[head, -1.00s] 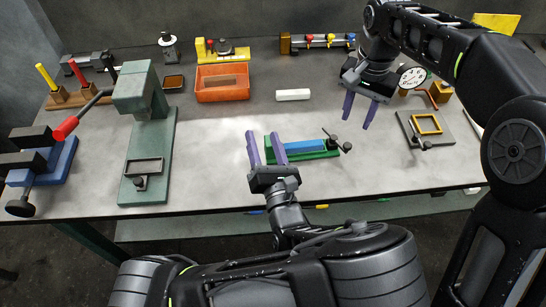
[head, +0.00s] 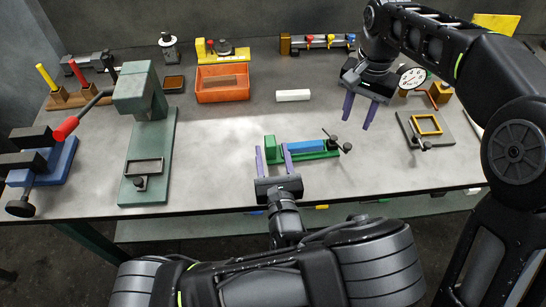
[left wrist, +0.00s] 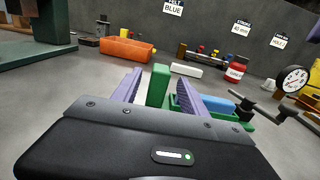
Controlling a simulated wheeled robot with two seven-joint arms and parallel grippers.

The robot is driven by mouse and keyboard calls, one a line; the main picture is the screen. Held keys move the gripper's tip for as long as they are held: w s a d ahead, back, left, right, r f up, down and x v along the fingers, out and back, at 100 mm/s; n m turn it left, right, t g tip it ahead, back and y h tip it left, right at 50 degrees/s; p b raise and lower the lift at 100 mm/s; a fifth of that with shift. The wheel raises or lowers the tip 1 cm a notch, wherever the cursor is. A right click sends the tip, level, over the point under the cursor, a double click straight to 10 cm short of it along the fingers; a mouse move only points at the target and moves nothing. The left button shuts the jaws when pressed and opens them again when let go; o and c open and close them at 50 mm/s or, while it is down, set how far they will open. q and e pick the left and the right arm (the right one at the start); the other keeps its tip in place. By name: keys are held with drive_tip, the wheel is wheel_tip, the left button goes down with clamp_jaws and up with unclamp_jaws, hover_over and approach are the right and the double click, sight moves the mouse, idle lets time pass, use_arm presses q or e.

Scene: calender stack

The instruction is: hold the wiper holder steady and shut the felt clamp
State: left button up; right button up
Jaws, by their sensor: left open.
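The wiper holder is a green base (head: 318,155) on the table, with a blue strip (head: 306,146) along it and an upright green block (head: 270,150) at its left end. The felt clamp (head: 337,142), a thin dark lever with black knobs, stands at the right end, its lever tilted up. My left gripper (head: 271,153) is open, one finger on each side of the green block; the left wrist view shows the block (left wrist: 158,85) between the fingers, contact unclear. My right gripper (head: 358,115) is open and empty above the table, right of and behind the clamp.
An orange bin (head: 222,88) and a white block (head: 293,95) lie behind the holder. A green press (head: 150,150) stands to the left. A plate with a yellow frame (head: 427,124) and a dial gauge (head: 412,78) are at right. Table is clear in front.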

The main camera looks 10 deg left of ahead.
use_arm(q)
drive_tip(key=x, duration=0.6)
drive_tip(key=shift+w+a, duration=0.1)
drive_tip(key=shift+a, duration=0.05)
drive_tip(key=shift+c, duration=0.5)
clamp_jaws()
idle(0.8)
